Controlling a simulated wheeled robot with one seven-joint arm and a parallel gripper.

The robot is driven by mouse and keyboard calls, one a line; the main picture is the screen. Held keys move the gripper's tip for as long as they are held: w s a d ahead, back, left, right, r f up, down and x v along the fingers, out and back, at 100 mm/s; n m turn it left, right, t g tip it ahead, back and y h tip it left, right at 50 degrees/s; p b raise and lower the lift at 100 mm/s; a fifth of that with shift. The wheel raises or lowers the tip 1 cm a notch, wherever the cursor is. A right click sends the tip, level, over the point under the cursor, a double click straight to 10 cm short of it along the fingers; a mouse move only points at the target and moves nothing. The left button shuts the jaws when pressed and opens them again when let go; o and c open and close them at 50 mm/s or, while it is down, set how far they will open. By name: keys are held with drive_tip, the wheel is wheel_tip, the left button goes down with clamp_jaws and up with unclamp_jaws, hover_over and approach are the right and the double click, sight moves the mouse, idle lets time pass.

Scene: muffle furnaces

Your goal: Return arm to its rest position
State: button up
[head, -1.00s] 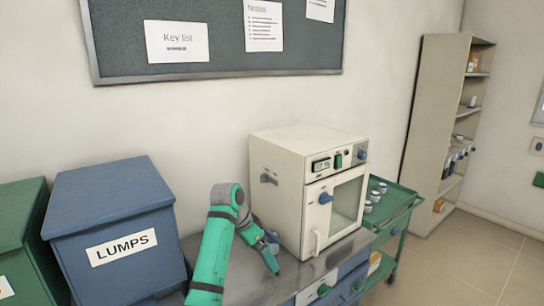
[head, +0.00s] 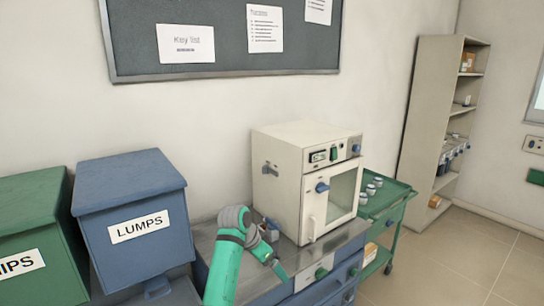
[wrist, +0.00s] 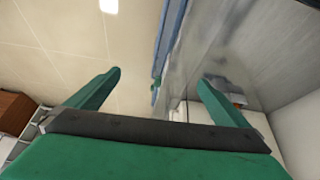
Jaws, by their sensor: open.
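My arm is green with grey joints and rises from the bottom of the head view, in front of the steel-topped bench. My gripper (head: 281,271) is at the bench's front edge, left of the furnace, and points down to the right. In the wrist view my gripper (wrist: 160,88) shows two green fingers spread wide apart with nothing between them. The cream muffle furnace (head: 290,180) stands on the bench with its windowed door closed. My arm hides part of the bench.
A blue LUMPS bin (head: 135,195) and a green bin (head: 35,230) stand at the left. A green cart (head: 385,205) with several small jars is right of the furnace. A shelf unit (head: 425,110) stands against the far wall. The tiled floor (head: 460,255) at the right is clear.

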drive_tip(key=s+d+f+n+t+h, duration=0.1)
drive_tip(key=s+d+f+n+t, duration=0.15)
drive_tip(key=d+f, duration=0.45)
drive_tip(key=s+d+f+n+t+h, duration=0.1)
drive_tip(key=s+d+f, duration=0.2)
drive_tip(key=f, duration=0.9)
drive_tip(key=s+d+f+n+t+y, duration=0.1)
drive_tip(key=s+f+n+t, duration=0.1)
drive_tip(key=s+f, duration=0.5)
drive_tip(key=s+d+f+n+t+y, duration=0.1)
drive_tip(key=s+f+n+t, duration=0.2)
drive_tip(key=s, duration=0.8)
drive_tip(key=s+a+r+n+t+y, duration=0.1)
drive_tip(key=s+a+y, duration=0.15)
drive_tip(key=s, duration=0.85)
drive_tip(key=s+a+r+n+y, duration=0.15)
drive_tip(key=s+a, duration=0.25)
drive_tip(key=s, duration=0.7)
drive_tip(key=s+a+r+t, duration=0.1)
drive_tip(key=s+a+r, duration=0.1)
drive_tip(key=s+r, duration=0.5)
drive_tip(key=s+a+r+t, duration=0.1)
drive_tip(key=s+a+r, duration=0.1)
drive_tip(key=s+r, duration=0.5)
drive_tip(key=shift+a+r+m, duration=0.25)
drive_tip(key=shift+r+m, duration=0.15)
drive_tip(key=shift+r, duration=0.2)
